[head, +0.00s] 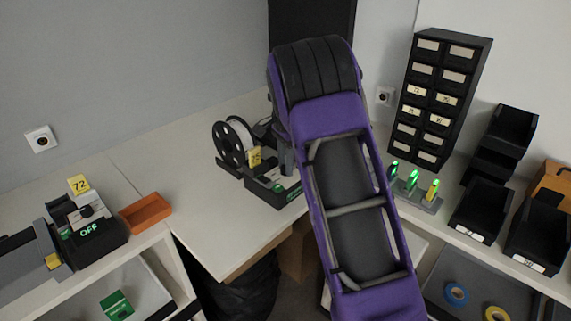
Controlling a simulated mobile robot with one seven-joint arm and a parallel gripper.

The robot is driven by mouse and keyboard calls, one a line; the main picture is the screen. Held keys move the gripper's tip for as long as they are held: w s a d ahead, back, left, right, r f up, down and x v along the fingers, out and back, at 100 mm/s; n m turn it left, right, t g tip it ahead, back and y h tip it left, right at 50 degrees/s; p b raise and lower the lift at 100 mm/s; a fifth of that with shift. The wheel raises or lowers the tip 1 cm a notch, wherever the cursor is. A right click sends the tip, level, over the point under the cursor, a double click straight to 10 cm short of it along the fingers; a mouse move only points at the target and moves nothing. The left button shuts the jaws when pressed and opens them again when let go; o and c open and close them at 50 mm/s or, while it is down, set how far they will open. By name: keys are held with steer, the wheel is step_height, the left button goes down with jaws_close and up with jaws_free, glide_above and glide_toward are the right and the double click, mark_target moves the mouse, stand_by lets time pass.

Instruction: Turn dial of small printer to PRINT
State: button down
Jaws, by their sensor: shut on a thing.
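The small printer (267,190) is a dark machine with a green front panel, a white spool beside it and a yellow number tag (254,157). It stands on the middle white bench, partly behind my purple arm. My gripper (287,168) reaches down onto the printer's top at the edge of the arm and only a sliver of it shows. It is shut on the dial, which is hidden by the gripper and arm. The small green display on the printer's front is too small to read, so the dial's setting cannot be told.
Another machine (88,228), tagged 72, reads OFF on the left bench, next to an orange tray (145,212). The bench left of the printer is clear.

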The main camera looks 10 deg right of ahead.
steer(key=c, duration=0.5)
jaws_free()
steer(key=shift+c, duration=0.2)
step_height(320, 180, up, 18)
steer(key=shift+f, duration=0.25)
